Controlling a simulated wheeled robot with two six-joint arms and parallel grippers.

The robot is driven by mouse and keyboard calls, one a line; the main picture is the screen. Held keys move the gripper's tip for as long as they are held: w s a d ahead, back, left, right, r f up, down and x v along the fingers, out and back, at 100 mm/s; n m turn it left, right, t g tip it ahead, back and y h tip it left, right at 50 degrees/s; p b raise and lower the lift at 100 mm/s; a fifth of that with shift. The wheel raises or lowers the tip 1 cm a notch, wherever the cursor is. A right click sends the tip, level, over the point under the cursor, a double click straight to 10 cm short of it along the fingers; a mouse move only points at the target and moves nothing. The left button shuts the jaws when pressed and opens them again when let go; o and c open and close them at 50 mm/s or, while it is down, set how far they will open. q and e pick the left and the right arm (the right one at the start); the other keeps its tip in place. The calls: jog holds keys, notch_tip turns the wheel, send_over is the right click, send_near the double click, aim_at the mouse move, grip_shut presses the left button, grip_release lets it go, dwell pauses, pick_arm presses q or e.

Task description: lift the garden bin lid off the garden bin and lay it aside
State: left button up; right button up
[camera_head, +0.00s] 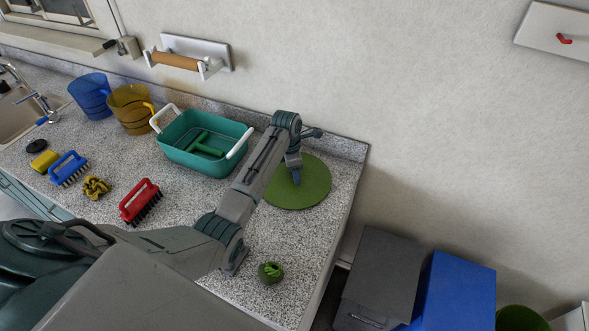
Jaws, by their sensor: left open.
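A flat, round green disc (309,188) lies on the speckled counter near its right end; it looks like the garden bin lid. My left gripper (296,178) is over the middle of this disc, pointing down, with open jaws. I cannot tell whether its fingertips touch the disc or a knob on it. A round green bin (521,318) stands on the floor at the bottom right, cut off by the picture edge. My right gripper is not in view.
A teal basin (205,150) with white handles stands left of the disc. A red brush (140,200), a blue brush (68,168) and a small green ball-like thing (270,272) lie on the counter (300,240). A grey bin (384,265) and a blue bin (458,290) stand beyond its right edge.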

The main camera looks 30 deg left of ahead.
pick_arm(q)
jog(key=r+b, duration=0.1)
jog(key=r, duration=0.2)
jog(key=r+b, duration=0.1)
jog(key=r, duration=0.2)
jog(key=a+r+b, duration=0.1)
jog(key=r, duration=0.2)
jog(key=shift+s+r, duration=0.2)
jog(key=shift+s, duration=0.1)
jog(key=shift+s+r, duration=0.1)
jog(key=shift+r, duration=0.55)
jog(key=shift+f, duration=0.1)
